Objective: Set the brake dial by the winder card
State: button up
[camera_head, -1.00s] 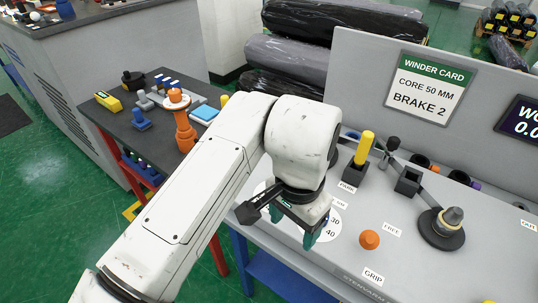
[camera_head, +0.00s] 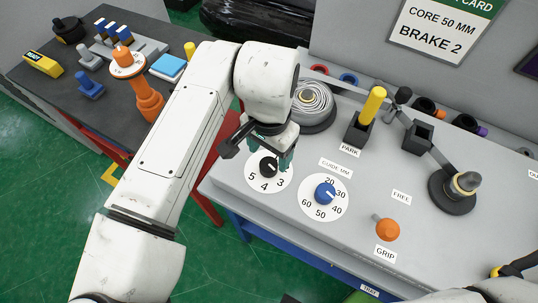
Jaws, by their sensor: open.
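The winder card (camera_head: 443,22) stands on the grey back panel with its top cut off, reading "CORE 50 MM, BRAKE 2". A white dial with a black knob (camera_head: 268,167) shows the numbers 3, 4 and 5; its far part is hidden by my gripper. My gripper (camera_head: 270,150) is open, its green fingertips pointing down at the far side of the black knob. I cannot tell whether they touch it. The knob's setting is unclear. To the right is the "GUIDE MM" dial with a blue knob (camera_head: 325,193), numbered 20 to 60.
An orange knob (camera_head: 387,230) labelled GRIP is at the front right. A yellow handle (camera_head: 372,103) stands in the PARK holder. A black spindle base (camera_head: 452,192) is at the right, and a wound reel (camera_head: 313,103) stands behind my gripper. A dark side table (camera_head: 105,92) holds tools.

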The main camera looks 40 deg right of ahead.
aim_at(267, 162)
jog(key=shift+f, duration=1.95)
jog(key=shift+c, duration=0.2)
jog(key=c, duration=1)
jog(key=shift+r+n+p, duration=0.1)
jog(key=shift+n+p, duration=0.2)
jog(key=n+p, duration=0.2)
jog(key=n, duration=0.2)
jog(key=shift+n+p, duration=0.3)
jog(key=n+p, duration=0.2)
jog(key=n, duration=0.3)
jog(key=shift+w+a, duration=0.1)
jog(key=shift+a, duration=0.05)
jog(key=shift+n, duration=0.4)
